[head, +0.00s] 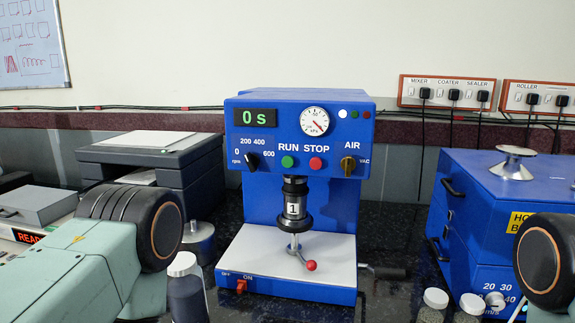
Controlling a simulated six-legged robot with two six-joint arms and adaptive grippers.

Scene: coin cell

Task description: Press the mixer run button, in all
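The blue mixer (350,208) stands upright in the middle of the bench in the head view. Its green run button (287,161) is under the word RUN, with the red stop button (315,163) just to its right. The display (255,117) reads 0 s. A dark vessel labelled 1 (294,208) is under the mixer head. A red power switch (241,286) is on the base front, between OFF and ON. My arm parts show at the lower left and right edge, apart from the buttons. Neither gripper's fingers are in view.
A blue machine (500,215) with a metal knob on top stands at the right. A dark grey device (185,150) is at the left. A jar with a white lid (185,285) stands left of the mixer base. White-lidded jars (436,300) are at the front right.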

